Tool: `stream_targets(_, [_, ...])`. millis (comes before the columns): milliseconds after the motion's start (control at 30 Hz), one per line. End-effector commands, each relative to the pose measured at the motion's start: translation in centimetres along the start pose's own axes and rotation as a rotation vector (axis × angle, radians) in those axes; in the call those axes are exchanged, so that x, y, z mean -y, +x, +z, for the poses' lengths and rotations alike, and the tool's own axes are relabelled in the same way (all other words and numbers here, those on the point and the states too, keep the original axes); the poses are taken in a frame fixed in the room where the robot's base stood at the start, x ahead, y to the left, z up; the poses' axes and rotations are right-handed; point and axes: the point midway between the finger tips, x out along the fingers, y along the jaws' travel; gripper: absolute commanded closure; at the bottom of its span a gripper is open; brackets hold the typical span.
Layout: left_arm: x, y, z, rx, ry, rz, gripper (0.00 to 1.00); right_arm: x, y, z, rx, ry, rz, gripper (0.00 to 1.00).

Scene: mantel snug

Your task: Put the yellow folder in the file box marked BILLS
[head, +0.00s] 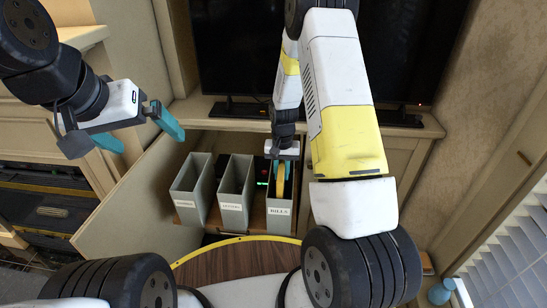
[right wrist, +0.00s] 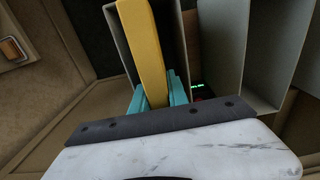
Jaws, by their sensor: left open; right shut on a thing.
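The yellow folder (head: 281,182) is upright in my right gripper (head: 281,170), which is shut on it. In the head view it is within the opening of the grey file box marked BILLS (head: 279,221), the rightmost of three. In the right wrist view the folder (right wrist: 147,50) runs from the teal fingers (right wrist: 157,97) between the grey walls of that box (right wrist: 119,45). Its lower end is hidden, so I cannot tell whether it touches the bottom. My left gripper (head: 139,133) is open and empty, up and left of the boxes.
Two other grey file boxes, the middle one (head: 234,214) and the left one (head: 188,210), stand beside BILLS in the open cabinet. A cabinet door (head: 125,205) stands open at left. A dark television (head: 235,60) is above. A round wooden tabletop (head: 235,262) lies in front.

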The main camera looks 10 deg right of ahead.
Motion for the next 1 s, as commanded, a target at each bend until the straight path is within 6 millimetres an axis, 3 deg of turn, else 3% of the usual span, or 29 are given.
stream_targets(200, [0.0,0.0,0.0,0.000,0.000,0.000,0.00,0.0,0.3,0.0,0.000,0.000,0.000,1.00])
stream_targets(233, [0.0,0.0,0.0,0.000,0.000,0.000,0.00,0.0,0.2,0.0,0.000,0.000,0.000,0.74])
stream_targets(300, [0.0,0.0,0.0,0.000,0.000,0.000,0.00,0.0,0.2,0.0,0.001,0.000,0.000,0.60])
stream_targets(333, [0.0,0.0,0.0,0.000,0.000,0.000,0.00,0.0,0.2,0.0,0.001,0.000,0.000,0.58])
stream_targets(733, [0.0,0.0,0.0,0.000,0.000,0.000,0.00,0.0,-0.5,-0.1,-0.002,0.000,0.000,0.58])
stream_targets(1000, [0.0,0.0,0.0,0.000,0.000,0.000,0.00,0.0,-5.7,-0.1,-0.005,0.001,-0.002,0.58])
